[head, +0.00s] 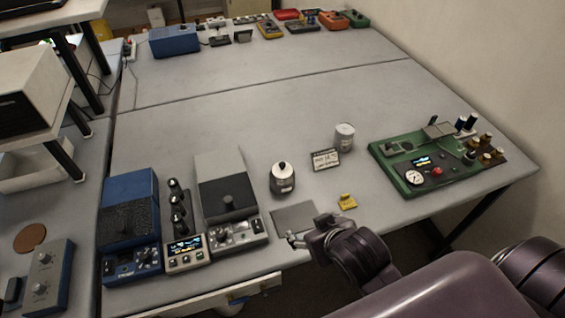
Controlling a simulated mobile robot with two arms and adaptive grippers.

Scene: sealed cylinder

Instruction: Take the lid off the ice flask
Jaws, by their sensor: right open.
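A small jar-like flask (283,184), which looks like the ice flask, stands upright near the front middle of the table. It has a pale top with a black knob (282,166) and a dark band with a label. The lid appears seated on it. My right gripper (291,239) is open and empty at the table's front edge, in front of the flask and apart from it, by a flat grey plate (296,216). My left gripper is not in view.
A pale canister (344,138), a small sign (325,160) and a yellow object (347,201) are right of the flask. A green instrument board (412,184) is farther right. Blue (130,215) and grey (228,190) devices stand left.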

